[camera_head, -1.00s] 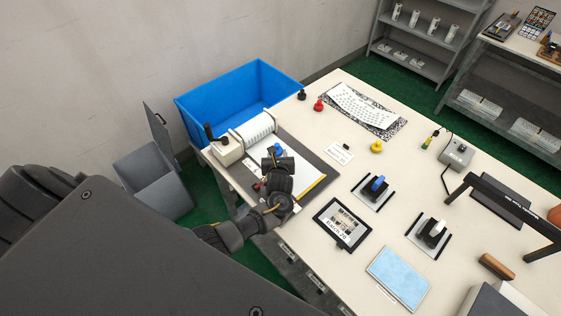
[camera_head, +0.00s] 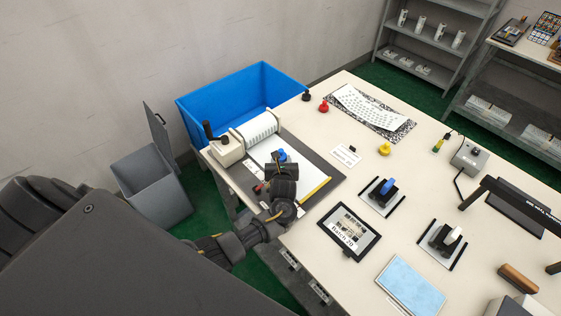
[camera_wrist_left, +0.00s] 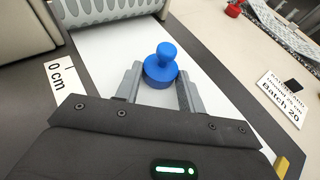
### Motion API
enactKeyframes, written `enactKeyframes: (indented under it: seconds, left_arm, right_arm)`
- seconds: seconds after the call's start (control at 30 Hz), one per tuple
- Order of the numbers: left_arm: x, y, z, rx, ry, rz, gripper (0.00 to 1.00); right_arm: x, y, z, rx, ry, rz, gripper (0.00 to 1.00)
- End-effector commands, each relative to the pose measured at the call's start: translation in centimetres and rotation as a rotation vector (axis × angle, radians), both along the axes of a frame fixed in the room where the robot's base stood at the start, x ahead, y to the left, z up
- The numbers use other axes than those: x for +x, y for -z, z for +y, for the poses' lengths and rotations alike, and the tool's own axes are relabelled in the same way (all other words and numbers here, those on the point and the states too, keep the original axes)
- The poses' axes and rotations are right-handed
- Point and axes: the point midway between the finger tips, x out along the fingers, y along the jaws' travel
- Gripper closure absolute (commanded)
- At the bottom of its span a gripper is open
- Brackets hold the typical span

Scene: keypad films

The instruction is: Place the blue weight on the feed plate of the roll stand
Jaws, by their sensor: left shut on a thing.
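The blue weight (camera_wrist_left: 161,66) is a round knobbed piece. It stands upright between the fingers of my left gripper (camera_wrist_left: 160,84) in the left wrist view. The left gripper is shut on it. In the head view the weight (camera_head: 282,156) shows as a small blue spot just beyond my left gripper (camera_head: 281,163). Both are over the white sheet (camera_head: 309,184) on the dark feed plate (camera_head: 326,170) of the roll stand. I cannot tell whether the weight touches the sheet. The white roll (camera_head: 256,130) is at the plate's far left end. My right gripper is not in view.
A blue bin (camera_head: 225,108) and a grey lidded bin (camera_head: 155,190) stand beside the table.

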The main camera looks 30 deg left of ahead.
Motion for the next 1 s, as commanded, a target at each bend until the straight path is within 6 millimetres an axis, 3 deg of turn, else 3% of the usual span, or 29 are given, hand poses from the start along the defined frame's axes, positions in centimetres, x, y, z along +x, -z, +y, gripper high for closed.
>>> enactKeyframes:
  seconds: [0.07, 0.1, 0.23, 0.6, 1.0]
  left_arm:
    - [0.0, 0.2, 0.0, 0.001, 0.000, -0.001, 0.91]
    - [0.0, 0.2, 0.0, 0.000, -0.001, 0.000, 0.56]
    - [0.0, 0.2, 0.1, 0.000, -0.001, 0.000, 0.39]
    - [-0.1, -0.3, 0.0, 0.000, 0.000, 0.000, 0.39]
    - [-6.3, -3.7, -3.7, 0.002, 0.002, 0.001, 0.39]
  right_arm:
    - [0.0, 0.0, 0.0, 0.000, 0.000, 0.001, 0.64]
    - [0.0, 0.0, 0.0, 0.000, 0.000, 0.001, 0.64]
    - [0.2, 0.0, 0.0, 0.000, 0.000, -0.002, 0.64]
    - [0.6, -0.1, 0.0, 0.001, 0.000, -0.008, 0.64]
    - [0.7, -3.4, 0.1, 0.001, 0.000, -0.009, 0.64]
